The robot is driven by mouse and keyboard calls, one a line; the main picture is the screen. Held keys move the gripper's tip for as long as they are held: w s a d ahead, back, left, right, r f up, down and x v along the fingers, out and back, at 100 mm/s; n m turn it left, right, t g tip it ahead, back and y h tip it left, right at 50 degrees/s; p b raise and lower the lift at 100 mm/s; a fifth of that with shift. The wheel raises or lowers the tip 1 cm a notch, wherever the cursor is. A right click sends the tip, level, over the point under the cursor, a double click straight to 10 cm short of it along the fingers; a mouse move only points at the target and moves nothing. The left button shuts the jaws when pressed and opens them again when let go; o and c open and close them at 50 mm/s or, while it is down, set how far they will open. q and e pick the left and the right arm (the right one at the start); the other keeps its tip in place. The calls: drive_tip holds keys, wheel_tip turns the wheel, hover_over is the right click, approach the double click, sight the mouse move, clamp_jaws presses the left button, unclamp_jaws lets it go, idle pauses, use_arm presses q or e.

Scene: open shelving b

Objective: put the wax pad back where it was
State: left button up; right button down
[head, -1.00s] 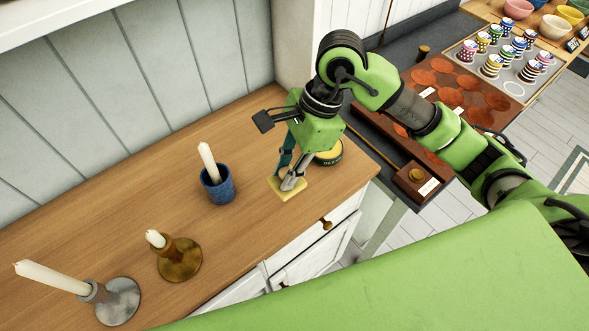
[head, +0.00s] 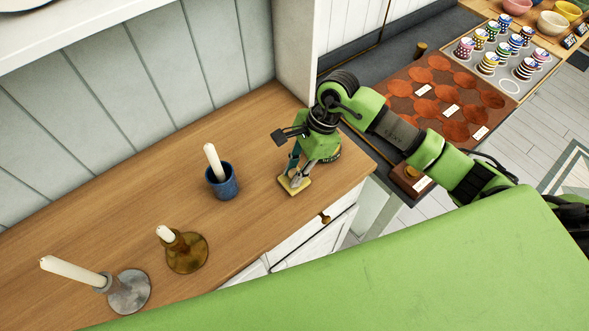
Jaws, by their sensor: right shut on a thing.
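The wax pad (head: 287,188) is a flat yellow square near the front right end of the wooden counter. My right gripper (head: 297,181) points down over it, shut on it, and the fingers cover part of it. Whether the pad touches the counter or is just above it I cannot tell. My left gripper is not in view.
On the counter (head: 120,205), left of the pad, are a blue cup with a candle (head: 223,184), an amber holder with a candle (head: 188,254) and a grey holder with a tilted candle (head: 130,291). A brown display with round discs (head: 440,95) stands beyond the counter's right end.

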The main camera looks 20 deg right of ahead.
drive_tip(key=shift+f, duration=0.15)
drive_tip(key=c, duration=1.8)
unclamp_jaws()
drive_tip(key=shift+c, duration=0.2)
drive_tip(key=b+v, duration=0.4)
drive_tip(key=v, duration=0.8)
